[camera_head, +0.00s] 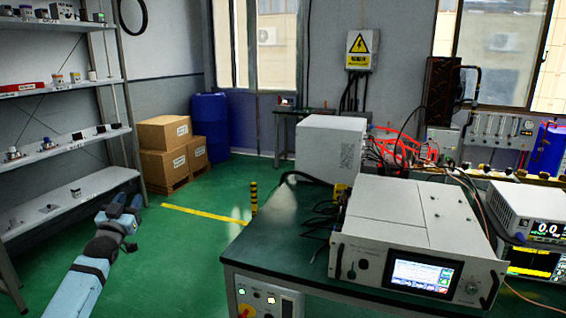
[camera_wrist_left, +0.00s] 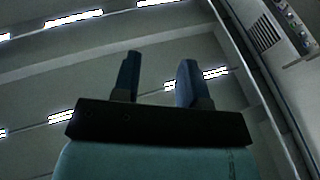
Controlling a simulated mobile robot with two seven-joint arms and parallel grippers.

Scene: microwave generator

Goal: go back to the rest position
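My left gripper (camera_head: 126,205) is in the head view at the lower left, raised in front of the shelf and left of the bench. Its arm comes in from the bottom left edge. In the left wrist view the two blue fingers of the left gripper (camera_wrist_left: 160,80) stand apart with nothing between them, against the ceiling and its lights. My right gripper does not show in either view. The microwave generator (camera_head: 390,225), a white box with a lit screen, stands on the green-topped bench, well to the right of my left gripper.
The green bench (camera_head: 262,248) fills the lower right. A metal shelf (camera_head: 70,145) with small parts stands at the left. Cardboard boxes (camera_head: 165,135) and a blue drum (camera_head: 210,125) stand behind. Green floor lies open between shelf and bench, with a yellow-black post (camera_head: 254,198).

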